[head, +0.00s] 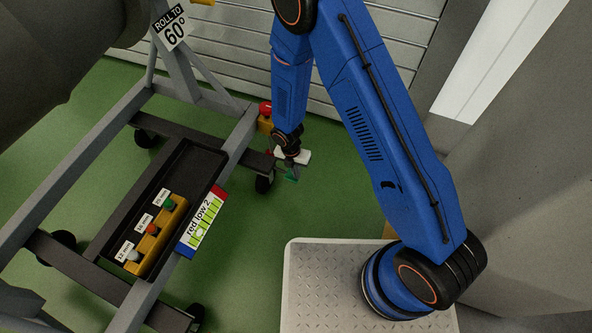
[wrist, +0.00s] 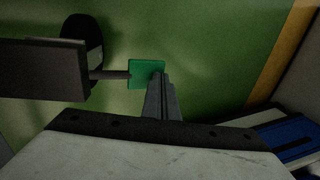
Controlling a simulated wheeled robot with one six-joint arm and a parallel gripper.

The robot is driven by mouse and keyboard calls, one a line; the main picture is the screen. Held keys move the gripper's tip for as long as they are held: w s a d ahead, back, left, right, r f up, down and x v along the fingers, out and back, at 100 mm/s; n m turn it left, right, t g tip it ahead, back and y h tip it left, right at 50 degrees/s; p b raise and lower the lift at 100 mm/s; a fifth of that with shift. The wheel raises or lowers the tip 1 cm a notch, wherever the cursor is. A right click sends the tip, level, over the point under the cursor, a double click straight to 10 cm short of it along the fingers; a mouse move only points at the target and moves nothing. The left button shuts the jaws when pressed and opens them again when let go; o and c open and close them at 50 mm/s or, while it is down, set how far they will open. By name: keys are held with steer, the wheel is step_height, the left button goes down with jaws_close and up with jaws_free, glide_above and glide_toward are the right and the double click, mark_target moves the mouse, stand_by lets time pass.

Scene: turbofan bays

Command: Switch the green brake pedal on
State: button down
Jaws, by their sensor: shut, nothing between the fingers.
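The green brake pedal (head: 291,174) is a small flat plate low beside a caster at the right corner of the grey stand. In the wrist view the pedal (wrist: 146,73) sits on the end of a short dark rod, near the picture's middle. My gripper (head: 292,161) is directly over the pedal in the head view. In the wrist view my gripper (wrist: 160,80) has its fingers closed together, with the tips at the pedal's right edge. I cannot tell whether they touch it. The gripper holds nothing.
A caster wheel (wrist: 82,45) and a dark frame beam (wrist: 40,70) lie left of the pedal. A red button on a yellow box (head: 265,113) is near my gripper. A tray (head: 196,160) holds colored-knob tools. The green floor right of the pedal is clear.

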steer(key=shift+f, duration=0.4)
steer(key=shift+d+f, duration=0.1)
steer(key=shift+f, duration=0.05)
steer(key=shift+s, duration=0.1)
steer(key=s+d+r, duration=0.1)
steer(key=d+r, duration=0.2)
steer(key=r, duration=1.1)
steer(key=shift+d, duration=0.3)
stand_by(0.4)
